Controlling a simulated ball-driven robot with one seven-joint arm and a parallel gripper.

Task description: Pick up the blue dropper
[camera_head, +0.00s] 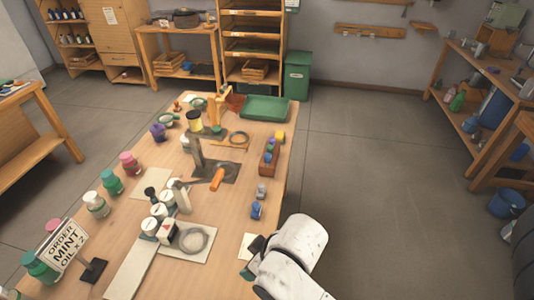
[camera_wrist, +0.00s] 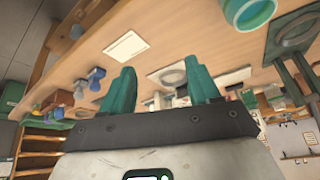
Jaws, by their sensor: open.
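A small blue object that looks like the blue dropper (camera_head: 257,210) stands near the right edge of the wooden table. It also shows in the wrist view (camera_wrist: 97,75), left of my gripper's fingers. A similar grey-blue piece (camera_head: 261,190) stands just beyond it. My gripper (camera_head: 256,244) is at the table's right edge, on the near side of the blue dropper and apart from it. In the wrist view, the two green fingers of my gripper (camera_wrist: 163,72) are spread with nothing held between them.
A wooden rack (camera_head: 267,164) with coloured pieces stands beyond the dropper. A pale card (camera_head: 245,240) lies beside my gripper. The distiller stand (camera_head: 198,155), several jars and a mint oil order sign (camera_head: 66,245) are further left.

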